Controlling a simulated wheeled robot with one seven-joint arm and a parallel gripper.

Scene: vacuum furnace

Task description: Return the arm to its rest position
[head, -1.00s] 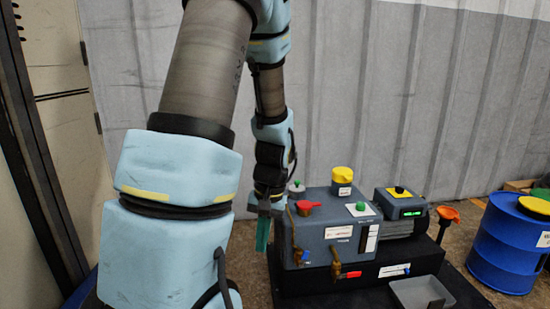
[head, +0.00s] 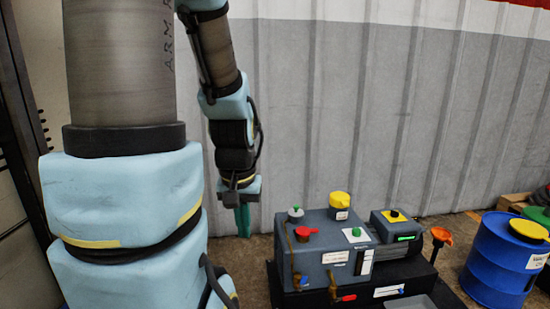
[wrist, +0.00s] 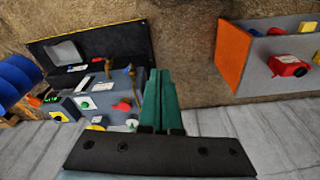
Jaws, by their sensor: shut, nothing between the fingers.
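My arm hangs down in the left half of the head view. My gripper (head: 242,220) has teal fingers that point down, to the left of the grey pump unit (head: 322,236) and apart from it. In the wrist view my gripper (wrist: 161,75) shows its two teal fingers side by side and shut, with nothing held. The pump unit (wrist: 103,98) lies left of the fingers there, with a red handle, a green button and a yellow cap.
A blue drum (head: 497,262) with a yellow cap stands at the right. An orange funnel (head: 441,237) is beside the pump. A corrugated grey wall (head: 370,110) runs behind.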

